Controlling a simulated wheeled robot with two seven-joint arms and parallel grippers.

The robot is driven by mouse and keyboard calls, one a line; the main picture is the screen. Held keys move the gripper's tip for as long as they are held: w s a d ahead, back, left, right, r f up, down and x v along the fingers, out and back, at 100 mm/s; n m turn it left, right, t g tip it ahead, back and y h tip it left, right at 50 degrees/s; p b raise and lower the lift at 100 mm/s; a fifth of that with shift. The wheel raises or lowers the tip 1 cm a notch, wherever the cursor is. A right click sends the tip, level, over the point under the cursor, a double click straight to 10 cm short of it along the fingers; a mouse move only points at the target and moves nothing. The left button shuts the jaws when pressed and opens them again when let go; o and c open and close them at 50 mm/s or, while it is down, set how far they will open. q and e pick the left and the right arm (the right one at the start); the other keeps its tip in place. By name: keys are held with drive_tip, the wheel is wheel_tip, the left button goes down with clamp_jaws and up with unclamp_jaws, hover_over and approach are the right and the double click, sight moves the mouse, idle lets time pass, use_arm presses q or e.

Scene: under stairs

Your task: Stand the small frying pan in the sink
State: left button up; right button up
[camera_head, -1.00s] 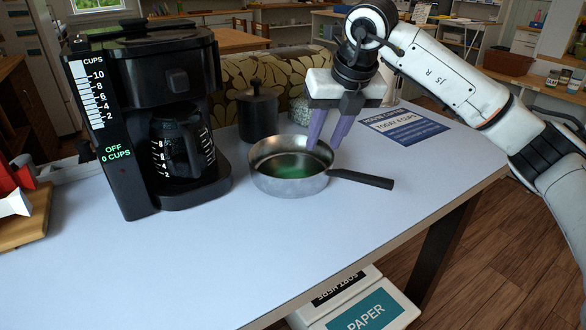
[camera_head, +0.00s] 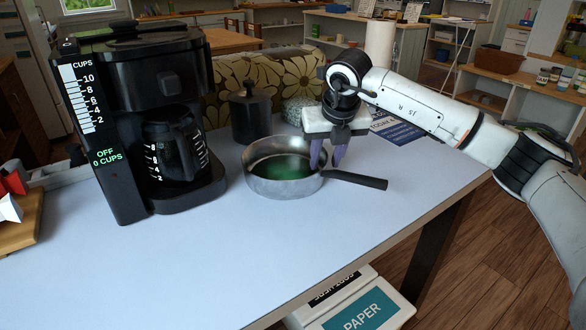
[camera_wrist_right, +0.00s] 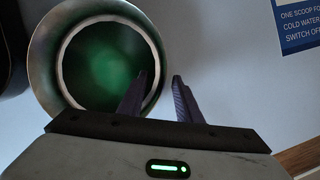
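The small frying pan (camera_head: 285,187) is a silver pan with a green-looking inside and a black handle (camera_head: 357,180) pointing right. It sits flat on the pale table. In the right wrist view the pan (camera_wrist_right: 45,62) is at upper left, and its handle does not show. My right gripper (camera_head: 326,167) is at the pan's right rim, near the handle's root. Its purple fingers are apart with nothing held. In the right wrist view the gripper (camera_wrist_right: 159,77) has one finger over the rim and the other beyond it. My left gripper and a sink are not in view.
A black coffee maker (camera_head: 150,70) with a carafe stands left of the pan. A black lidded canister (camera_head: 251,112) and a speckled round object (camera_head: 296,108) stand behind it. A blue-and-white card (camera_head: 396,130) lies behind the gripper. The front of the table (camera_head: 230,255) is clear.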

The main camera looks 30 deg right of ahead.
clamp_jaws()
idle(0.5)
wheel_tip(320, 180, up, 9)
drive_tip(key=shift+w+r, duration=0.1)
drive_tip(key=shift+r, duration=0.45)
